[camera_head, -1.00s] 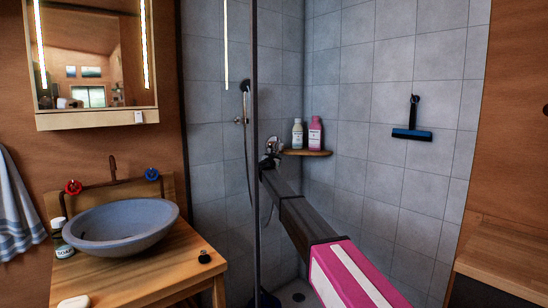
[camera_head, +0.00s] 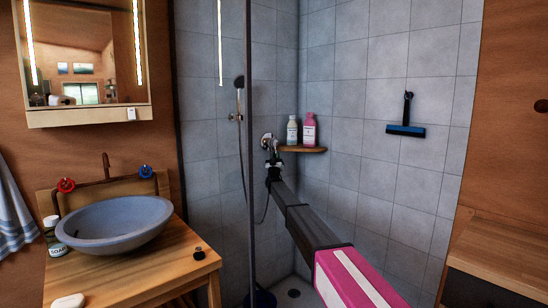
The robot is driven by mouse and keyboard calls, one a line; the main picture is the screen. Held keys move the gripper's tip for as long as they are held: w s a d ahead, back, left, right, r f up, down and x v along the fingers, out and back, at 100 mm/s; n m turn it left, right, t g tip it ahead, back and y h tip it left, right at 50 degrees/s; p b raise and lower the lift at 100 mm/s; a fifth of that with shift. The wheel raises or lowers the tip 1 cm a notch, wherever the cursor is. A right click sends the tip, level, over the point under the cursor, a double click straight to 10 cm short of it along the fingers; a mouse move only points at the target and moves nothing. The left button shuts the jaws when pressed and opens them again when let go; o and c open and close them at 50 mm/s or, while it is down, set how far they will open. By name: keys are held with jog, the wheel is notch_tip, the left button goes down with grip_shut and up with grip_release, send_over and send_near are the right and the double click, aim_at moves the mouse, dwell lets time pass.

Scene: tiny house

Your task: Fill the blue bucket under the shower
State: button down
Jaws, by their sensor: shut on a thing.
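The blue bucket (camera_head: 262,299) shows only as a dark blue rim at the bottom edge, on the shower floor behind the glass edge. Its inside is hidden. The hand shower (camera_head: 239,83) hangs on the tiled wall with its hose looping down; I see no water from it. The shower tap (camera_head: 267,141) is on the wall left of the corner shelf. My gripper (camera_head: 273,162) is at the tap, shut on what looks like its lever. The fingers are small and dark, so the exact grip is hard to see.
The dark vertical edge of the glass screen (camera_head: 250,200) stands just left of my arm. A corner shelf (camera_head: 306,149) holds two bottles close to my gripper. A squeegee (camera_head: 406,129) hangs on the right wall. A wooden vanity (camera_head: 140,270) with a basin (camera_head: 115,224) fills the left.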

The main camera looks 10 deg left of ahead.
jog(key=shift+w+d+r+n+t+y, duration=0.25)
jog(key=shift+w+n+t+y, duration=0.1)
jog(key=shift+n+y, duration=0.15)
jog(key=c, duration=1.1)
grip_release()
jog(key=shift+f, duration=0.1)
jog(key=shift+s+f, duration=0.1)
jog(key=shift+s, duration=0.05)
jog(key=v, duration=1)
jog(key=shift+s, duration=0.35)
jog(key=shift+f, duration=0.1)
